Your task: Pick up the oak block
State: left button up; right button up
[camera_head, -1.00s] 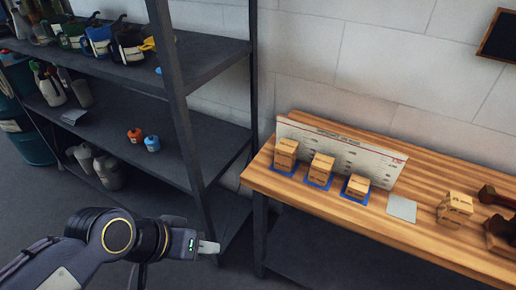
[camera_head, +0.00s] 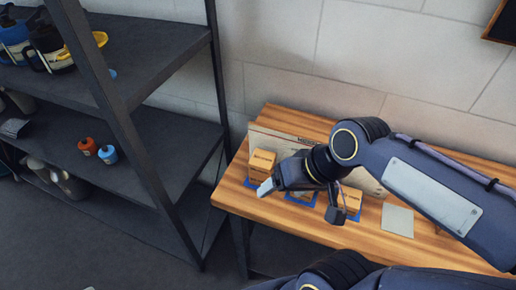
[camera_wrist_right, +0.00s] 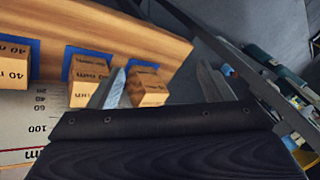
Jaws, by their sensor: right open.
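Three pale wooden blocks stand on blue pads on the bench, in front of a white scale board. I cannot read which is the oak block. The left block (camera_head: 262,165) is clear, the middle block (camera_head: 302,190) is mostly hidden by my gripper, and the right block (camera_head: 351,198) is partly hidden. My right gripper (camera_head: 266,187) is above the bench by the left block. In the wrist view my right gripper (camera_wrist_right: 163,80) is open, its fingers apart, with an end block (camera_wrist_right: 149,88) showing between them and the middle block (camera_wrist_right: 88,78) beside. My left gripper is out of view.
The wooden bench (camera_head: 232,195) carries a flat grey plate (camera_head: 397,220) right of the blocks. A dark metal shelf (camera_head: 160,130) stands left, holding an orange jar (camera_head: 88,146) and a blue jar (camera_head: 107,155). My right arm covers the bench's right part.

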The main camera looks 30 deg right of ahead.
jog(key=shift+o, duration=0.4)
jog(key=w+d+r+m+g+h, duration=0.1)
jog(key=w+d+m+g, duration=0.1)
jog(key=w, duration=0.4)
jog(key=shift+w, duration=0.3)
jog(key=m+g+h, duration=0.2)
jog(key=m, duration=0.2)
send_over(263, 158)
jog(key=shift+s+a+f, duration=0.2)
jog(key=shift+f, duration=0.2)
jog(key=shift+w+f+h, duration=0.15)
jog(key=shift+f+h, duration=0.1)
jog(key=shift+h, duration=0.05)
notch_tip(263, 158, down, 7)
jog(key=shift+d+f, duration=0.15)
jog(key=c, duration=1.1)
